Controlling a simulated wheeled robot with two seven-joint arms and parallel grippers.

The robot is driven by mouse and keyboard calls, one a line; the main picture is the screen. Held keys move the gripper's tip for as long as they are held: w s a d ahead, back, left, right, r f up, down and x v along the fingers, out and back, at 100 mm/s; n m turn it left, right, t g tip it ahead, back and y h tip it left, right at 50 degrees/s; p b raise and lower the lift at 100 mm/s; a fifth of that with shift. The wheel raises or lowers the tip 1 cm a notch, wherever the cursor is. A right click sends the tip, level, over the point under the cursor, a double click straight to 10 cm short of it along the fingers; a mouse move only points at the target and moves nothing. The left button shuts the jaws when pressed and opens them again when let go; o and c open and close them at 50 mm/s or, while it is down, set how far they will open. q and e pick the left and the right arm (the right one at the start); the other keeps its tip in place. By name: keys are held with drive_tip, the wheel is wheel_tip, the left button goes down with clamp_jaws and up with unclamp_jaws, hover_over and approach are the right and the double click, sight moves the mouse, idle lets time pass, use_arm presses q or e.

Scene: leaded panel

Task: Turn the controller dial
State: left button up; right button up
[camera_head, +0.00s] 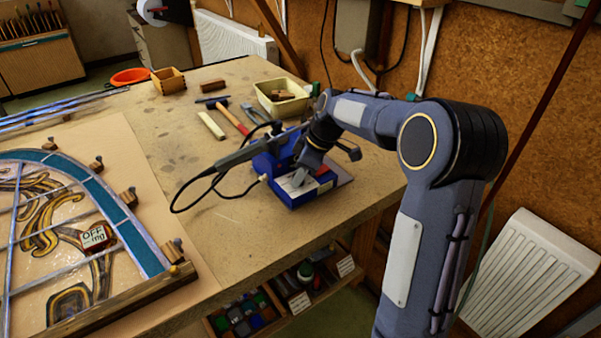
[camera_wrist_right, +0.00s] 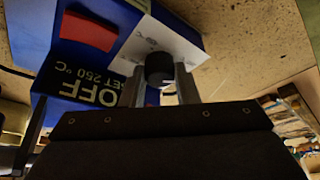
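The controller is a blue box (camera_head: 297,192) on the bench, with a soldering iron (camera_head: 245,150) lying above it in a holder. In the right wrist view the controller (camera_wrist_right: 70,22) shows a dark display (camera_wrist_right: 92,88) reading OFF and SET 250 °C, a red switch (camera_wrist_right: 88,32) and a black dial (camera_wrist_right: 159,69) on a pale face. My right gripper (camera_wrist_right: 160,84) has its two fingers apart, one on each side of the dial. Whether they touch it is unclear. In the head view the right gripper (camera_head: 299,177) is over the controller's front and hides the dial. My left gripper is not in view.
A hammer (camera_head: 230,117), a wooden strip (camera_head: 211,125) and a cream tray (camera_head: 283,97) lie behind the controller. The iron's black cable (camera_head: 178,195) loops over the bench at left.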

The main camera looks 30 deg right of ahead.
drive_tip(key=c, duration=0.3)
drive_tip(key=shift+c, duration=0.2)
drive_tip(key=m+h, duration=0.1)
drive_tip(key=m, duration=0.2)
drive_tip(key=shift+s+a+m+t, duration=0.1)
drive_tip(key=shift+m+t, duration=0.2)
drive_tip(key=shift+t, duration=0.1)
drive_tip(key=m+h, duration=0.1)
drive_tip(key=m, duration=0.2)
drive_tip(key=shift+a+r+m+t, duration=0.1)
drive_tip(key=shift+m+t, duration=0.2)
drive_tip(key=shift+t, duration=0.1)
drive_tip(key=m+h+p, duration=0.1)
drive_tip(key=m+h, duration=0.1)
drive_tip(key=m, duration=0.2)
drive_tip(key=shift+a+m, duration=0.15)
drive_tip(key=shift+m, duration=0.15)
drive_tip(key=m+h, duration=0.1)
drive_tip(key=m, duration=0.2)
drive_tip(key=m+g+h, duration=0.1)
drive_tip(key=m, duration=0.2)
drive_tip(key=shift+a, duration=0.1)
drive_tip(key=shift+w+m+g+h+p, duration=0.15)
drive_tip(key=shift+m+g+h, duration=0.3)
drive_tip(key=shift+m, duration=0.9)
drive_tip(key=shift+w+m+g+h+p, duration=0.15)
drive_tip(key=shift+m+g+h, duration=0.3)
drive_tip(key=shift+m, duration=0.9)
drive_tip(key=shift+s, duration=0.15)
